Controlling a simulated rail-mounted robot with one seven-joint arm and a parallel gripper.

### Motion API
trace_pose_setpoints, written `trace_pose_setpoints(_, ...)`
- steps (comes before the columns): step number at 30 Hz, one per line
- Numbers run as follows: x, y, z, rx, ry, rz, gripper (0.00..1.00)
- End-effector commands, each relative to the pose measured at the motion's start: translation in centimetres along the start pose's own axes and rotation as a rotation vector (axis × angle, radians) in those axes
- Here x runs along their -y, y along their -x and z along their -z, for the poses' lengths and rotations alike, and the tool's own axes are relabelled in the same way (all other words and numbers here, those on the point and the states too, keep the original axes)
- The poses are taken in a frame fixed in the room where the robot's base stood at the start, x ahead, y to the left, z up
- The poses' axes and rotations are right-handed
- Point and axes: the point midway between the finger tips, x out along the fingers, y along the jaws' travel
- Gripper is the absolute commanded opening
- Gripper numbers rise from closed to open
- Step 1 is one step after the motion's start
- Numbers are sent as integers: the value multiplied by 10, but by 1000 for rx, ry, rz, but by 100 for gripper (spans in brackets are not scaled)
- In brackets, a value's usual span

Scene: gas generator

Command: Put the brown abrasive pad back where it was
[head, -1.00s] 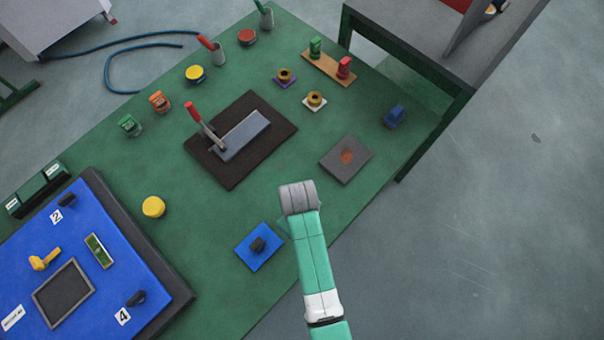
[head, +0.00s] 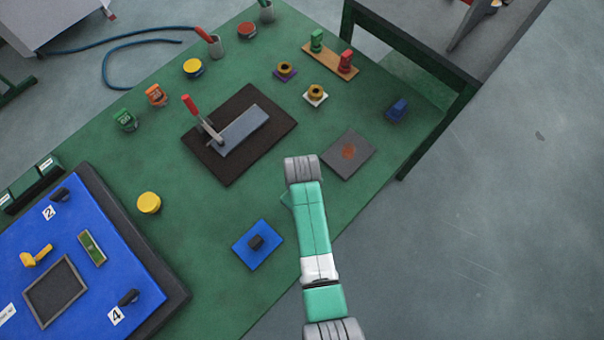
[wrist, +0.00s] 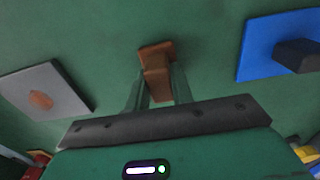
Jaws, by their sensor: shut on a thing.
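The brown abrasive pad (wrist: 157,58) is between the fingertips of my gripper (wrist: 158,92) in the wrist view. It has a wider flat part at its far end and a narrower part between the fingers. Green tabletop lies behind it; I cannot tell whether the pad touches it. In the head view my arm's wrist hides the gripper and pad, over the near right part of the green table (head: 205,285). A grey square plate (head: 335,165) with a rust-brown patch lies just right of my wrist; it also shows at left in the wrist view (wrist: 62,82).
A blue plate (head: 246,258) with a dark knob lies left of my arm, at right in the wrist view (wrist: 258,40). A dark mat (head: 235,165) bears a grey block and a red-handled tool. A blue object (head: 397,110) stands near the right edge.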

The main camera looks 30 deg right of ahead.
Motion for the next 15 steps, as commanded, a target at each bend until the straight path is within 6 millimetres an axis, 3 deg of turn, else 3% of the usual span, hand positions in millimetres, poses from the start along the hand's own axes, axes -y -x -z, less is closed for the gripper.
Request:
trace_pose_setpoints(1, 0, -3, 0, 0, 0, 0, 2)
trace_pose_setpoints(2, 0, -2, 0, 0, 0, 0, 29)
trace_pose_setpoints(4, 0, -1, 0, 0, 0, 0, 43)
trace_pose_setpoints(12, 0, -1, 0, 0, 0, 0, 45)
trace_pose_setpoints(15, 0, 9, 0, -1, 0, 0, 45)
